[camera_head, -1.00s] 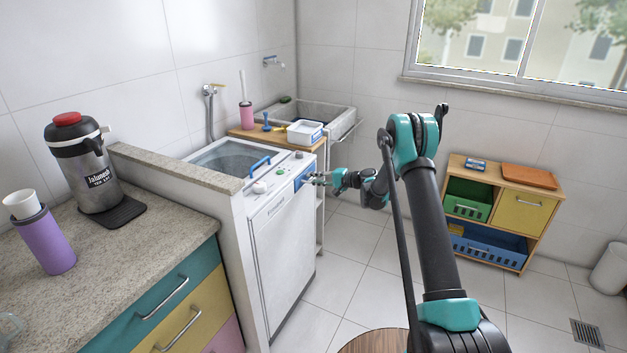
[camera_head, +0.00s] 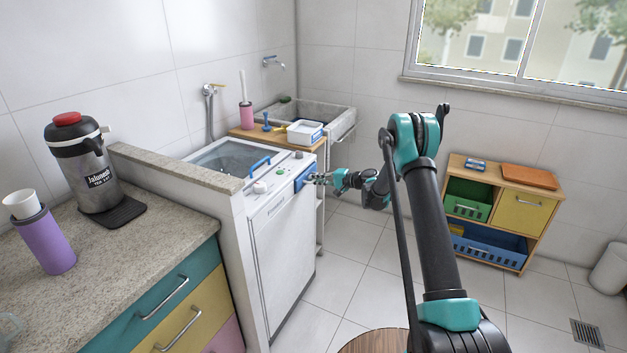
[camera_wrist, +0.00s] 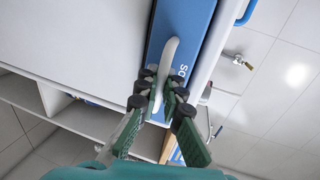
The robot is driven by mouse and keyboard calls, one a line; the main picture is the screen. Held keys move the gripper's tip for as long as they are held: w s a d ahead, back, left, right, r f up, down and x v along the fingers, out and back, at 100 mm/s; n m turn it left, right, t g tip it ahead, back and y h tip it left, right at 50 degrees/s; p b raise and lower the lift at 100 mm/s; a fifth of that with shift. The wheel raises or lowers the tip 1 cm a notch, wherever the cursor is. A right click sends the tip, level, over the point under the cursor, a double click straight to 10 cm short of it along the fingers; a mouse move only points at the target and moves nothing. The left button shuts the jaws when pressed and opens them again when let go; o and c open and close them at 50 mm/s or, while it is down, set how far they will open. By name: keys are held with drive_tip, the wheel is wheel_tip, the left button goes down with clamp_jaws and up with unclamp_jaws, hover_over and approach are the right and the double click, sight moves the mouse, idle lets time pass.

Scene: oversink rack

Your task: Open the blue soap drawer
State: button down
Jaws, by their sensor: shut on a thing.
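The blue soap drawer (camera_head: 303,181) is at the upper right corner of the white washing machine's (camera_head: 285,235) front. In the wrist view its blue front (camera_wrist: 180,25) carries white lettering and a curved white handle (camera_wrist: 167,62). My gripper (camera_head: 316,179) is at the drawer front. In the wrist view my gripper (camera_wrist: 161,92) has its dark fingertips on both sides of the handle's near end and is shut on it. The fingers cover part of the handle. I cannot tell whether the drawer front stands out from the machine.
A stone-topped low wall (camera_head: 178,165) stands left of the machine. A wooden board with a white box (camera_head: 304,132) and a sink (camera_head: 325,116) lie behind it. A wooden cabinet (camera_head: 541,221) stands at the right.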

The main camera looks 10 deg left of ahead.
drive_tip(key=f+v, duration=0.2)
drive_tip(key=v, duration=0.6)
drive_tip(key=shift+d, duration=0.25)
drive_tip(key=shift+s, duration=0.1)
drive_tip(key=c, duration=1.9)
unclamp_jaws()
drive_tip(key=shift+d, duration=0.15)
drive_tip(key=v, duration=1.1)
drive_tip(key=shift+s+d+r, duration=0.15)
drive_tip(key=shift+d, duration=0.2)
